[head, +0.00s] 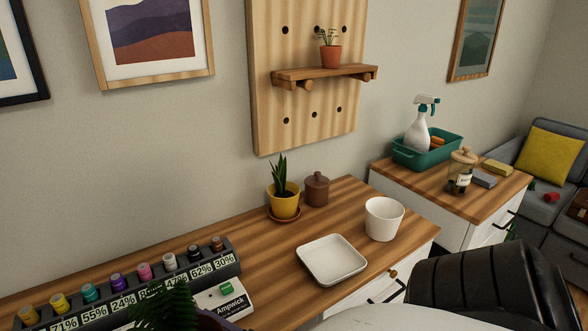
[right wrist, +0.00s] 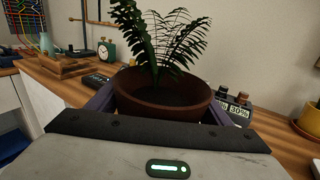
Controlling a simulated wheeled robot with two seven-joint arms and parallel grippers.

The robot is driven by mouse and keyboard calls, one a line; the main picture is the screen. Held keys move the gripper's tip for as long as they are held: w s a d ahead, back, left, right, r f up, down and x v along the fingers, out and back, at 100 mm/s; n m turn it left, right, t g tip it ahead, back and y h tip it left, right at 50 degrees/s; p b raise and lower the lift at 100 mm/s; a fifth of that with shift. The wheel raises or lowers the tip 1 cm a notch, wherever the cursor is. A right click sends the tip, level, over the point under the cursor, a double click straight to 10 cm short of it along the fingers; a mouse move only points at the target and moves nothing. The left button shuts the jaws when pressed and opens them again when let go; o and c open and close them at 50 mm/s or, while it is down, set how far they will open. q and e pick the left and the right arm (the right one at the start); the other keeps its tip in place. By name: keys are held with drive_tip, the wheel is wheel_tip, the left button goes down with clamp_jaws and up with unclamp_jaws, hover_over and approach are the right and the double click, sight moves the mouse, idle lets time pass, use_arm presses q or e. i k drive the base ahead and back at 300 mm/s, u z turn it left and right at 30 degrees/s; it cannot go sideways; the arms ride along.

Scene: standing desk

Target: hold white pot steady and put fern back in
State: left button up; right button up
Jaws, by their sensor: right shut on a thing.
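The white pot (head: 384,220) stands upright on the right part of the desk, by its right edge. Its inner wall shows and I see nothing in it. The fern (right wrist: 155,40) grows in a brown inner pot (right wrist: 160,102), upright in the right wrist view. My right gripper (right wrist: 160,105) is shut on this brown pot, with a dark purple finger on each side. In the head view the fern (head: 165,306) shows at the bottom edge, left of and well nearer than the white pot. My left gripper is not in view.
A white square tray (head: 332,276) lies just left of the white pot. Behind are a yellow pot plant (head: 284,203) and a brown lidded jar (head: 317,189). A rack of colored bottles (head: 130,287) lines the left. A black chair back (head: 490,282) is at right.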

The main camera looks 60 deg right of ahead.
sight(380, 233)
drive_tip(key=u, duration=0.85)
drive_tip(key=k, duration=1.4)
drive_tip(key=z, duration=2.1)
